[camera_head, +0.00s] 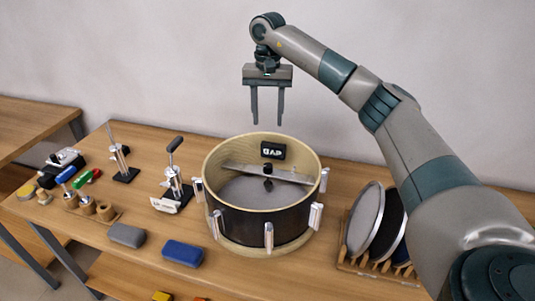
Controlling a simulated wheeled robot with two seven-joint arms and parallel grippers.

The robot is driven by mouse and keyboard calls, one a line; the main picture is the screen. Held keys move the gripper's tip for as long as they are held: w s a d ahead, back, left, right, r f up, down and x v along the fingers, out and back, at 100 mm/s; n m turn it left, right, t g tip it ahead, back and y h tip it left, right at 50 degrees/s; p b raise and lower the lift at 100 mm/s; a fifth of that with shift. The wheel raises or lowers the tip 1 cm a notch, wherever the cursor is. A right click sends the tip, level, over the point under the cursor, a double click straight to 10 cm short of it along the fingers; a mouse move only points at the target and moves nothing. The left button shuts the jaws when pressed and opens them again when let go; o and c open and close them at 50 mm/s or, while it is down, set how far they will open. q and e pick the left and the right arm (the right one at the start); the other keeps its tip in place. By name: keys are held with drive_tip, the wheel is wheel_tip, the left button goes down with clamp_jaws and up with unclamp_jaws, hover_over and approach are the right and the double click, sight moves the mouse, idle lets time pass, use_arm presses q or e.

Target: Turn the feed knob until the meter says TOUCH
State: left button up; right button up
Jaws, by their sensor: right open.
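My right gripper (267,119) is open and empty, pointing down above the back of a wide round drum (262,236). Its fingertips are above the meter in the picture and apart from it. My left gripper is not in view.
A rack (385,268) with several round discs stands to the drum's right, under my right arm. Grey (126,235) and blue (183,253) blocks lie in front at left. Two upright clamp-like tools (122,162) and (175,185) stand left of the drum. Small tools lie further left.

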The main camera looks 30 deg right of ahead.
sight(268, 165)
wheel_tip(268, 165, down, 16)
drive_tip(key=p, duration=0.6)
drive_tip(key=shift+r, duration=0.1)
drive_tip(key=shift+f, duration=0.55)
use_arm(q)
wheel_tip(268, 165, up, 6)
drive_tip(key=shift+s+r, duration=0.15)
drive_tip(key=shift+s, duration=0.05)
use_arm(e)
drive_tip(key=shift+c, duration=0.4)
drive_tip(key=c, duration=1)
